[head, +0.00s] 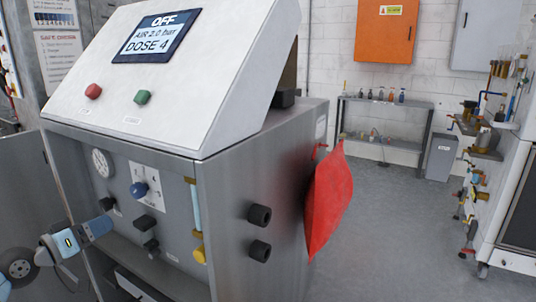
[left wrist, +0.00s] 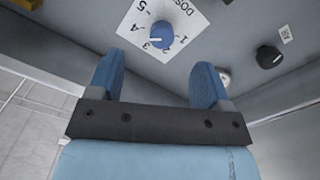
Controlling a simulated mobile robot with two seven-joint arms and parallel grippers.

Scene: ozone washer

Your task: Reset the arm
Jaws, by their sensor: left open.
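My left gripper (head: 100,226) is at the lower left in the head view, in front of the washer's control panel (head: 176,224). In the left wrist view its two blue fingers (left wrist: 160,80) are apart with nothing between them. The blue dose knob (head: 139,190) sits on a white dial plate. In the left wrist view the knob (left wrist: 162,34) is beyond the fingertips, apart from them. The washer's display (head: 157,37) reads OFF, AIR 2.0 bar, DOSE 4. My right gripper is not in view.
Black knobs (head: 107,203), a gauge (head: 102,163) and a yellow-ended tube (head: 197,220) are near the gripper. A red bag (head: 327,199) hangs on the washer's right side. A shelf (head: 385,103) stands behind. Grey floor (head: 395,240) is clear to the right.

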